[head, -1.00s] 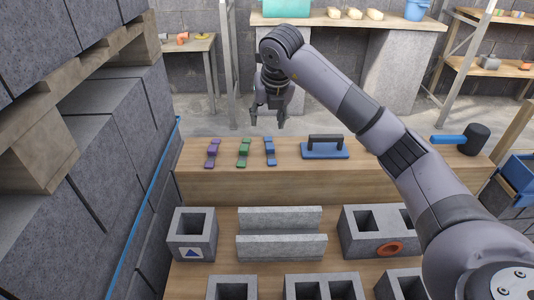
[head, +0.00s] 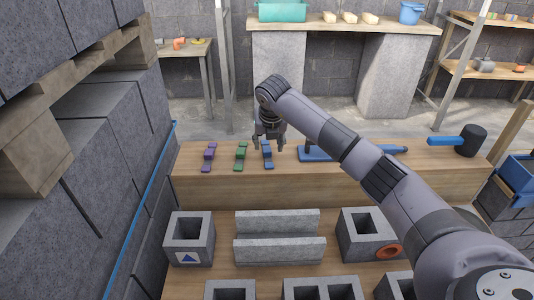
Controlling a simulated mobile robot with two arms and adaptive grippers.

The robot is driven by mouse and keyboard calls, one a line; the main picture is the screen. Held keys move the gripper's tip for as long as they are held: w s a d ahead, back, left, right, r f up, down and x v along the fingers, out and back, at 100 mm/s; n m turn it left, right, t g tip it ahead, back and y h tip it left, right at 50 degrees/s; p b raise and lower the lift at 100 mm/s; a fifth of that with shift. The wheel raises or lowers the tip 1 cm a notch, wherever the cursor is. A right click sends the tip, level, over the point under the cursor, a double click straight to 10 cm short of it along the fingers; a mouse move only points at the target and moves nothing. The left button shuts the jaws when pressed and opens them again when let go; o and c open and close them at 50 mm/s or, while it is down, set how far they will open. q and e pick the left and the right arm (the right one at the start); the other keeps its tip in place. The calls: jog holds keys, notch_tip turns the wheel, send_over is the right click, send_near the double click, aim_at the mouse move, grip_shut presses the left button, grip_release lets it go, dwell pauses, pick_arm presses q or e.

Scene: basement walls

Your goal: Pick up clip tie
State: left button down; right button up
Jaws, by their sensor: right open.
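Three clip ties lie in a row on the raised wooden ledge in the head view: a purple one (head: 209,158), a green one (head: 241,156) and a blue one (head: 268,161). My right gripper (head: 269,147) is open, pointing down over the far part of the blue clip tie, with a finger to each side of it. I cannot tell whether the fingers touch it. The gripper partly hides its far end. My left gripper is not in view.
A blue float (head: 317,155) lies right of the gripper, partly behind my arm. A mallet (head: 472,141) lies at the ledge's right end. Concrete blocks (head: 280,250) stand in front, below the ledge (head: 300,181). A block wall (head: 75,200) rises at left.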

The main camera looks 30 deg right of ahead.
aim_at(267, 150)
jog(key=x, duration=0.4)
jog(key=shift+c, duration=0.6)
jog(key=shift+r, duration=0.1)
grip_shut()
